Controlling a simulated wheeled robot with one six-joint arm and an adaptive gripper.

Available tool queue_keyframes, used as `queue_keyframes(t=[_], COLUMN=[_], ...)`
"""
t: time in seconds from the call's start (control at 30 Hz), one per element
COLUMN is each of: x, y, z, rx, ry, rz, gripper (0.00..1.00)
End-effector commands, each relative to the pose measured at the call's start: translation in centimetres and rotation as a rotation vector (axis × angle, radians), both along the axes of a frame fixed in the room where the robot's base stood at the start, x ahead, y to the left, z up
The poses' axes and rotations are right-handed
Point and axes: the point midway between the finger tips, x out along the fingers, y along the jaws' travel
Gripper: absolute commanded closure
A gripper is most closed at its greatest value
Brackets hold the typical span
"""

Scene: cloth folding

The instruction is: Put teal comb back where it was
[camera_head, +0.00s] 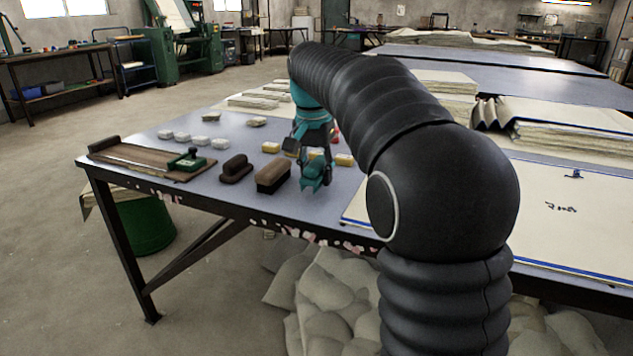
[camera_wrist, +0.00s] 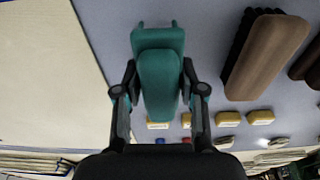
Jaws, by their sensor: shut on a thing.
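The teal comb (camera_head: 316,172) is between the fingers of my gripper (camera_head: 312,155), over the front part of the grey-blue table (camera_head: 215,187). In the wrist view the comb (camera_wrist: 158,72) lies lengthwise between the two dark fingertips of my gripper (camera_wrist: 159,85), its wider end pointing away from the wrist. My gripper is shut on it. I cannot tell whether the comb touches the table. My arm hides part of the table behind and to the right of the gripper.
A brown brush (camera_head: 273,176) and a smaller dark brown one (camera_head: 236,168) stand left of the comb. Yellow blocks (camera_head: 271,147) and white blocks (camera_head: 182,137) lie behind. A brown board (camera_head: 130,158) with a green-handled tool (camera_head: 188,160) is at left. Pale cloth (camera_head: 545,215) lies at right.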

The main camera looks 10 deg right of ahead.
Motion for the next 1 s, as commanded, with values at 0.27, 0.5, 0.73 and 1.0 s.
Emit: queue_keyframes(t=[0.27,0.5,0.73,1.0], x=[0.0,0.0,0.0,0.0], y=[0.0,0.0,0.0,0.0], z=[-2.0,-2.3,-2.3,-1.9], rx=[0.000,0.000,0.000,-0.001], ry=[0.000,0.000,0.000,-0.001], rz=[0.000,0.000,0.000,0.000], gripper=[0.93,0.93,0.35,0.35])
